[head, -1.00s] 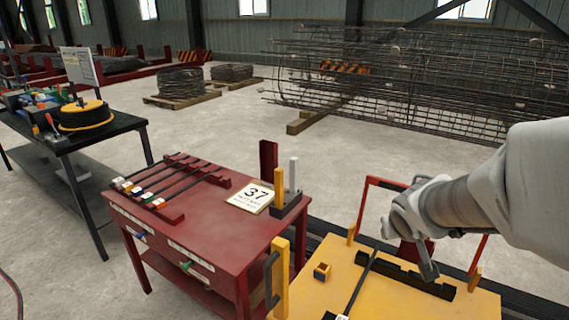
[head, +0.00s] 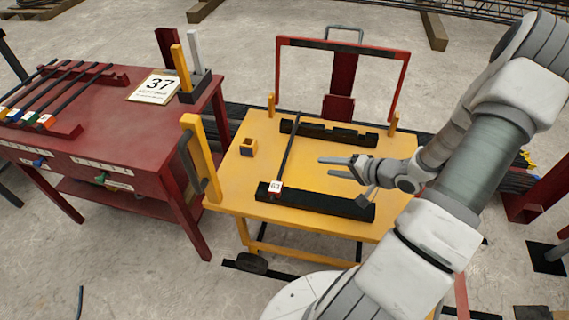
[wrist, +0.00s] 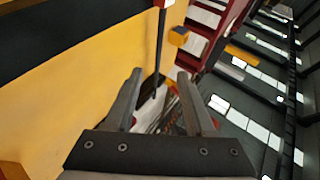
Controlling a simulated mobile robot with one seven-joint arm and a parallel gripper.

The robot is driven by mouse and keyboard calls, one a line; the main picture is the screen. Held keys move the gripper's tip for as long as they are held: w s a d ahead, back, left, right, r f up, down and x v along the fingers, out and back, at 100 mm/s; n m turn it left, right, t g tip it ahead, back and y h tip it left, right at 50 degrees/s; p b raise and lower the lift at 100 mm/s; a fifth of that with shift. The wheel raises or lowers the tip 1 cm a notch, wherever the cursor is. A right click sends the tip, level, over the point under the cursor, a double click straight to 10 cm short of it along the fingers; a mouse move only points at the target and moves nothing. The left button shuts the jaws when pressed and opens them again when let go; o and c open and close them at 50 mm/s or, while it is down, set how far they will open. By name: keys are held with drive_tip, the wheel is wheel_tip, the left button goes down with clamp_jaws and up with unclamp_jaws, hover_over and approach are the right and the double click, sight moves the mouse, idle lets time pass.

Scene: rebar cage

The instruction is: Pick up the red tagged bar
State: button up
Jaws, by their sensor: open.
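Several dark bars lie side by side on a rack on the red table at the left. Each has a small coloured tag at its near end, and the nearest visible one looks red-orange (head: 45,121). Another dark bar (head: 287,150) lies across two black notched holders on the yellow cart (head: 235,190); its near-end tag (head: 275,187) is white with red marks. My gripper (head: 320,167) is open and empty above the cart, right of that bar, fingers pointing left. The wrist view shows both fingers (wrist: 160,80) apart, with a dark bar (wrist: 160,45) beyond them.
A number 37 sign (head: 157,87) lies on the red table. Black holders (head: 335,204) stand under the bar.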

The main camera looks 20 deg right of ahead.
drive_tip(key=b, duration=0.5)
approach(288, 151)
drive_tip(key=a, duration=0.1)
drive_tip(key=s+a+f, duration=0.1)
drive_tip(key=a, duration=0.1)
drive_tip(key=shift+s+a+f, duration=0.35)
drive_tip(key=shift+f, duration=0.05)
drive_tip(key=b+x, duration=0.2)
drive_tip(key=x, duration=0.3)
drive_tip(key=shift+f, duration=0.2)
drive_tip(key=shift+r, duration=0.1)
clamp_jaws()
drive_tip(key=shift+w, duration=0.1)
